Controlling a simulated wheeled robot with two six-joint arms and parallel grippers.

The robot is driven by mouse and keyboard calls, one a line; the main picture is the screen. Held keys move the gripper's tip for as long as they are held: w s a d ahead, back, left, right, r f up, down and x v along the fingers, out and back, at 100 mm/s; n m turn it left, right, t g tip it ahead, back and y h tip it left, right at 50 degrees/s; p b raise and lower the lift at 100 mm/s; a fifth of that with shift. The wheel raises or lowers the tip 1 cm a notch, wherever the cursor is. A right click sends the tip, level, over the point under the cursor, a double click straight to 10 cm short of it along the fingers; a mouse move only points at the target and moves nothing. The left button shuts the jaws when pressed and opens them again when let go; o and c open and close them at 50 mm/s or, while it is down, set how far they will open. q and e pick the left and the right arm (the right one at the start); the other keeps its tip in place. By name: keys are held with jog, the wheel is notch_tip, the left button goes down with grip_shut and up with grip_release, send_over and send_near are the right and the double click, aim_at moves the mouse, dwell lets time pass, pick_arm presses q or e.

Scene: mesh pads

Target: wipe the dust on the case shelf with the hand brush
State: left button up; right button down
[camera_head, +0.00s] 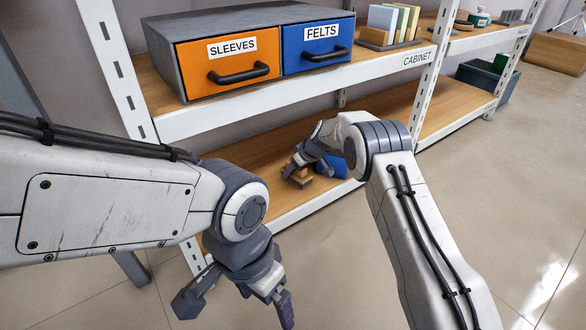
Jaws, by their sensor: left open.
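A shelf case has a wooden lower shelf (245,170) behind and below my arms. My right gripper (301,172) reaches over this shelf, pointing down and left. A small wooden thing with a dark part, perhaps the hand brush (299,181), is at its fingertips. Whether the fingers are closed on it is too small to tell. My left gripper (237,306) is open and empty, pointing down in front of the shelf, over the floor. I cannot make out any dust. My arms hide part of the lower shelf.
A blue object (331,166) is beside my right gripper. The upper shelf (290,95) holds an orange SLEEVES drawer (230,70), a blue FELTS drawer (318,46) and upright boards (391,24). White posts (112,68) bound the bays.

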jog(key=shift+w+a+r+p, duration=0.1)
jog(key=shift+w+a+p, duration=0.55)
jog(key=shift+w, duration=0.1)
jog(key=shift+w+a, duration=0.55)
jog(key=shift+w, duration=0.3)
jog(key=shift+s+d+p, duration=0.45)
jog(key=shift+s+p, duration=0.1)
jog(key=shift+s, duration=0.05)
jog(key=shift+s+d+f, duration=0.2)
jog(key=shift+s+d, duration=0.2)
jog(key=shift+s, duration=0.15)
jog(key=shift+s+d+f, duration=0.15)
jog(key=shift+s+d, duration=0.25)
jog(key=shift+s, duration=0.15)
jog(key=shift+r+p, duration=2)
jog(key=shift+r, duration=1.1)
jog(key=shift+w+r, duration=0.1)
